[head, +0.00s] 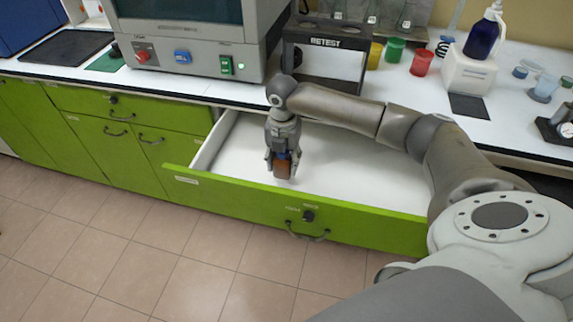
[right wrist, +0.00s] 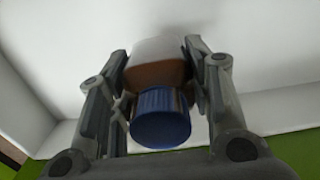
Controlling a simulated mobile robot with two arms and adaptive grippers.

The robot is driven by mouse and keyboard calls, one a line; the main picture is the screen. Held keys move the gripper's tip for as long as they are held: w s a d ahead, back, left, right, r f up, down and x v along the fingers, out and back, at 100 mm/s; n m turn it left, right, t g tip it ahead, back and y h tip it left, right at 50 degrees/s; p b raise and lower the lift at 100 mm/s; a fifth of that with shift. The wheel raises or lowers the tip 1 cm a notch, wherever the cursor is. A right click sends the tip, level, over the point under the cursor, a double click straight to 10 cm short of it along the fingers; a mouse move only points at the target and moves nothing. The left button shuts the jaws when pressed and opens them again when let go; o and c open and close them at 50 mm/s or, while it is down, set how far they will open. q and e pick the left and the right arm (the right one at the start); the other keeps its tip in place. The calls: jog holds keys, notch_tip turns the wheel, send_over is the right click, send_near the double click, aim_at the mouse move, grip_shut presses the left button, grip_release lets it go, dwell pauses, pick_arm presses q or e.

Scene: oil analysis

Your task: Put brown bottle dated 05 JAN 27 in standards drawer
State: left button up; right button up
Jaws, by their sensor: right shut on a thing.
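The brown bottle (head: 281,168) is held in my right gripper (head: 283,160), over the left part of the open drawer (head: 340,165). In the right wrist view the bottle (right wrist: 155,73) shows a blue ribbed cap (right wrist: 160,118) and a pale label, and the fingers of the right gripper (right wrist: 158,85) close on it from both sides. The label's date cannot be read. The drawer has a white inside and a green front. I cannot tell whether the bottle touches the drawer floor. My left gripper is not in view.
The white counter (head: 215,90) behind the drawer carries a grey machine (head: 190,60), a dark rack marked RETEST (head: 325,55), coloured cups (head: 422,62) and a blue bottle (head: 483,38). The rest of the drawer floor looks empty. Other green cabinets (head: 110,145) are shut.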

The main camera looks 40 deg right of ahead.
aim_at(284, 171)
notch_tip(284, 171, down, 4)
dwell(0.4)
jog(key=o, duration=1.2)
jog(key=shift+f, duration=0.1)
notch_tip(284, 171, up, 12)
jog(key=shift+r, duration=0.2)
